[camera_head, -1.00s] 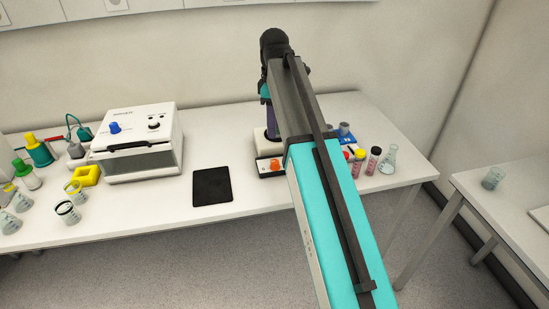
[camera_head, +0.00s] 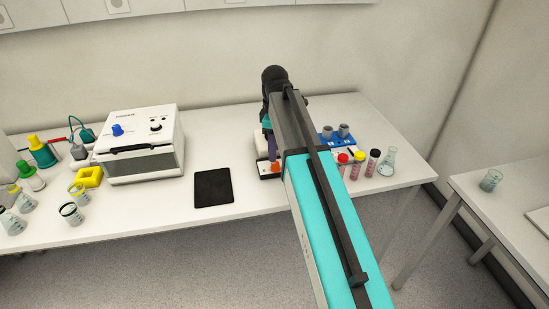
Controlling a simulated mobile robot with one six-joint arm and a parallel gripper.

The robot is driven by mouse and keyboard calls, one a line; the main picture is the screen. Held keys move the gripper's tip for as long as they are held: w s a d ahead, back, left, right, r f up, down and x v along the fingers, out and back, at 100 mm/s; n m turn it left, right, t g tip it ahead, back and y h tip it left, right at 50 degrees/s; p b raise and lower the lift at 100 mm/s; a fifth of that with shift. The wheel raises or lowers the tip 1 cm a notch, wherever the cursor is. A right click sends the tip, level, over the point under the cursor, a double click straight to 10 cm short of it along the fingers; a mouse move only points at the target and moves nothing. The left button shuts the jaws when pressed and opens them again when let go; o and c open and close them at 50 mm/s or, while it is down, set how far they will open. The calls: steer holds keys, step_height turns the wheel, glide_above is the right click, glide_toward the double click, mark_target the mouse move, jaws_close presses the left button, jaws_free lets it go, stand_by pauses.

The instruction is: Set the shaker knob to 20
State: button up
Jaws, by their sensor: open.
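A small white device with a dark front (camera_head: 262,169) stands near the table's front edge, right of the black pad; it appears to be the shaker. Its orange knob (camera_head: 276,168) is on the front, partly covered. My gripper (camera_head: 272,156) is low over the device, right at the knob as seen here. It is open; my arm hides much of it and the device's right side. I cannot tell whether the fingers touch the knob or stand around it. The knob's setting is too small to read.
A white box with a blue knob (camera_head: 118,130) stands left, beside a black pad (camera_head: 213,187). Bottles, beakers and a yellow holder (camera_head: 88,177) are at far left.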

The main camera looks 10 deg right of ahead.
mark_target(275, 166)
steer(key=shift+f+p, duration=0.55)
steer(key=shift+f, duration=2.05)
steer(key=c, duration=0.9)
steer(key=shift+a, duration=0.1)
jaws_close()
